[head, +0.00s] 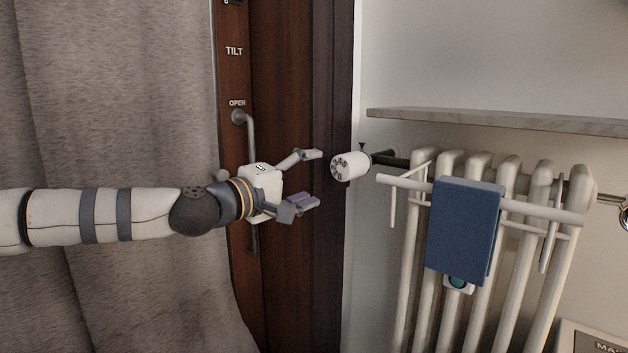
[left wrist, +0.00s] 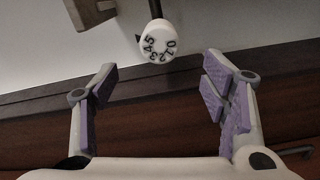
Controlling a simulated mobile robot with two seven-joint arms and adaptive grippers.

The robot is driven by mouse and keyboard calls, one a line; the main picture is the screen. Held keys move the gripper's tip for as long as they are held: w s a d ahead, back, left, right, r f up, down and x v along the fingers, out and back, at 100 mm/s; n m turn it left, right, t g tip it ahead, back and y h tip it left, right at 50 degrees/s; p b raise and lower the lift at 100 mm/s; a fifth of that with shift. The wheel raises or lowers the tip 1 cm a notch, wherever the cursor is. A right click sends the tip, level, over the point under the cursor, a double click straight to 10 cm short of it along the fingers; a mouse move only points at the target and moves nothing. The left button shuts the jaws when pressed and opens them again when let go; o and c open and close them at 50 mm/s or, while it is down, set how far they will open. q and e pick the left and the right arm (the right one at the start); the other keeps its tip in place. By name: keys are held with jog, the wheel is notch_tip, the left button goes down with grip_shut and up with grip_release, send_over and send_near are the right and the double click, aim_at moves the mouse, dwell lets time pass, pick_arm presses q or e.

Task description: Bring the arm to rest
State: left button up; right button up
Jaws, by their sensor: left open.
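My left gripper (head: 312,178) is open and empty, with purple pads on its fingers. It points right, just short of a white radiator valve knob (head: 350,165). In the left wrist view the two fingers (left wrist: 160,100) stand wide apart. The numbered face of the knob (left wrist: 158,46) shows beyond them, between the fingertips. The fingers look apart from the knob. My left arm comes in from the left in front of the curtain and the wooden frame. My right gripper does not show.
A white radiator (head: 420,290) stands at the right, with a rack (head: 540,210) and a blue towel (head: 460,230) on it. A grey shelf (head: 480,120) is above. A handle (head: 251,135) on the brown frame (head: 290,50) is behind my gripper. A grey curtain (head: 110,90) hangs left.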

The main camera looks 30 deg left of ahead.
pick_arm(q)
jog(key=s+d+f+m+g+h+p, duration=0.1)
jog(key=s+d+f+m+g, duration=0.15)
jog(key=d+f, duration=0.55)
jog(key=s+d+f+m+g+h+p, duration=0.1)
jog(key=s+d+f+m+g, duration=0.2)
jog(key=f, duration=0.9)
jog(key=s+d+f+m+g+y+p, duration=0.1)
jog(key=s+d+f+g, duration=0.2)
jog(key=s+f, duration=0.4)
jog(key=s+d+f+m+g, duration=0.1)
jog(key=s+d+f+g, duration=0.25)
jog(key=s+f, duration=0.4)
jog(key=s+a+f+m+g+y+p, duration=0.1)
jog(key=s+f+m+g, duration=0.1)
jog(key=s, duration=0.8)
jog(key=s+a+f+m+g+y, duration=0.1)
jog(key=s+f+m+g, duration=0.1)
jog(key=s, duration=0.9)
jog(key=s+a+f+m+g+y+p, duration=0.1)
jog(key=s+g, duration=0.3)
jog(key=s, duration=0.6)
jog(key=shift+s+a+f+m+y+p, duration=0.25)
jog(key=shift+f+m+y+p, duration=0.05)
jog(key=shift+f+m, duration=0.3)
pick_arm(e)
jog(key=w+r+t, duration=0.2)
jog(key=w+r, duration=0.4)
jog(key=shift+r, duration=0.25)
